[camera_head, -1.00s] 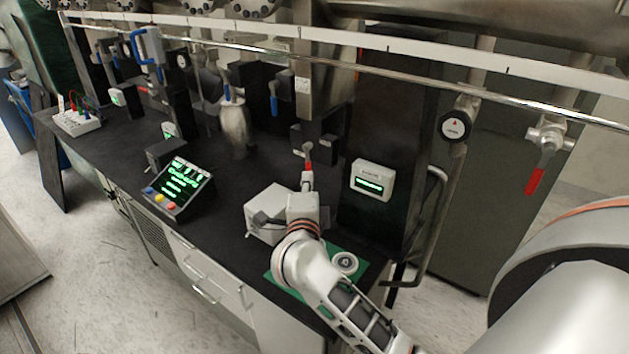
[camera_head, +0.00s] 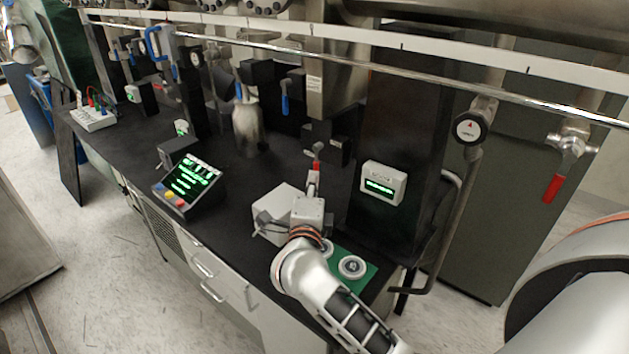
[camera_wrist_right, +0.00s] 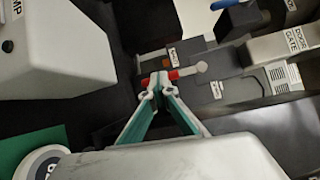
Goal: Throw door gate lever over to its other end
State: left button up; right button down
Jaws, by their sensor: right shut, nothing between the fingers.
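The door gate lever has a red handle (camera_wrist_right: 174,75) and a grey rounded end, and lies over a dark grey block in the right wrist view. A white box labelled DOOR GATE (camera_wrist_right: 292,40) is to its right. In the head view the red handle (camera_head: 317,152) is just beyond my right gripper (camera_head: 313,178). In the right wrist view my right gripper (camera_wrist_right: 158,87) is shut and empty, its fingertips at the red handle and covering part of it. I cannot tell whether they touch it. My left gripper is not in view.
A white box (camera_head: 284,205) is left of my right wrist. A green mat (camera_head: 368,283) with round discs lies by the bench's front edge. A dark column with a small display (camera_head: 383,183) stands to the right. A control panel (camera_head: 187,184) is at left. A long rail crosses above.

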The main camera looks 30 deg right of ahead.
jog(key=shift+w+d+r, duration=0.1)
jog(key=shift+w+r, duration=0.1)
jog(key=shift+r, duration=0.15)
dwell(0.5)
